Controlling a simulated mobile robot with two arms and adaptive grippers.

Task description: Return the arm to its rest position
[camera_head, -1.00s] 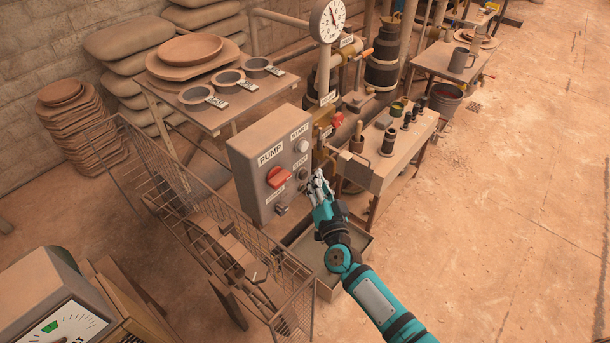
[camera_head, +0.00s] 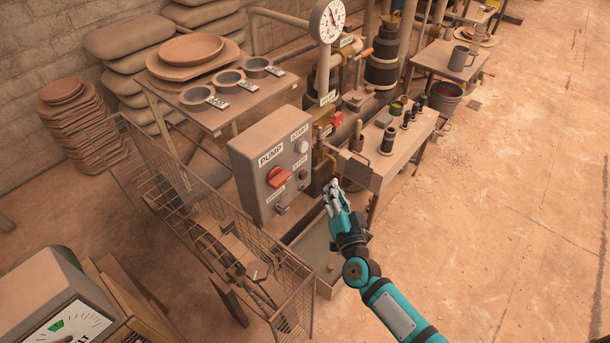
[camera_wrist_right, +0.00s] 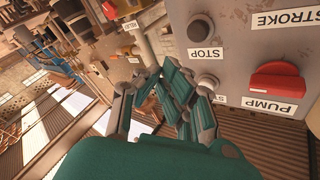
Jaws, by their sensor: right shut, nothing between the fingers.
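My right gripper (camera_head: 334,192) is shut and empty. In the head view it is in front of the lower right side of the grey pump control box (camera_head: 262,150), above the grey tray on the floor, and appears apart from both. In the right wrist view my right gripper (camera_wrist_right: 163,88) has its fingers together, with the box's STOP button (camera_wrist_right: 200,27) and red PUMP knob (camera_wrist_right: 277,86) beyond and to the right. My left gripper is in neither view.
A wire cage (camera_head: 296,300) stands left of my right arm. A wooden bench (camera_head: 392,158) with small dark cylinders is behind the gripper. A pressure gauge (camera_head: 327,20) stands above the pump box. The floor at right (camera_head: 500,220) is clear.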

